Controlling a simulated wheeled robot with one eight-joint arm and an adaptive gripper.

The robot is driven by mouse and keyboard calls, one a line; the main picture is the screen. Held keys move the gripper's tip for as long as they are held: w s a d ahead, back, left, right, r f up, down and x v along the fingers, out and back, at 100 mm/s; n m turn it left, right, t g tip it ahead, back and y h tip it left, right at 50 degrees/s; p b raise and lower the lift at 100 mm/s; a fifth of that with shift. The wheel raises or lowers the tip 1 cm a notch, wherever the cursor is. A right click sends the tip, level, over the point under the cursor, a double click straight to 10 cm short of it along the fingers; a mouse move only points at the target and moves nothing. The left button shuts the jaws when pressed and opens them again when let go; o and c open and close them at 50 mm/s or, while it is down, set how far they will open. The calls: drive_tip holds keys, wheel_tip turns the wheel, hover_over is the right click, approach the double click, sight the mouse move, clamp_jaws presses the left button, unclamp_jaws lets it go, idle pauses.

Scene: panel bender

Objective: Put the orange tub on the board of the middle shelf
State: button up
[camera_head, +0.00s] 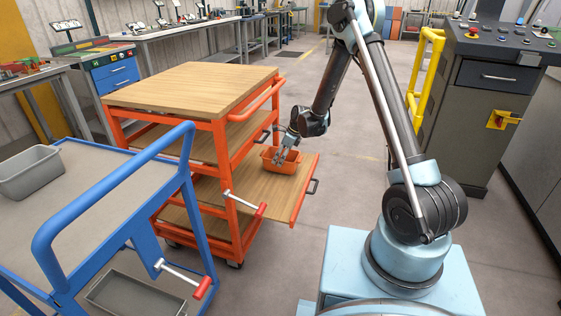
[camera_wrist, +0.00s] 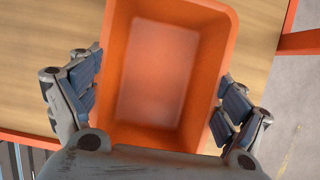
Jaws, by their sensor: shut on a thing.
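The orange tub (camera_head: 281,167) is upright and looks empty inside, as the wrist view also shows (camera_wrist: 165,75). My gripper (camera_head: 285,156) is shut on it, with fingers on both sides of the tub in the wrist view (camera_wrist: 157,80). The tub is at the far right part of the pulled-out wooden board (camera_head: 245,197) of the orange shelf cart's middle shelf. I cannot tell whether its base touches the board. The fingers hide parts of the tub's sides.
The orange cart (camera_head: 187,86) has a wooden top above the shelf and a crank handle (camera_head: 245,203) at its near side. A blue cart (camera_head: 110,205) with a grey tub (camera_head: 32,170) stands at the left. A control console (camera_head: 485,110) stands at the right. Floor beyond the board is clear.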

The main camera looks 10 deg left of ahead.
drive_tip(key=shift+f, duration=0.85)
drive_tip(key=o, duration=0.9)
drive_tip(key=shift+c, duration=0.2)
drive_tip(key=v, duration=1.2)
drive_tip(key=shift+r, duration=0.1)
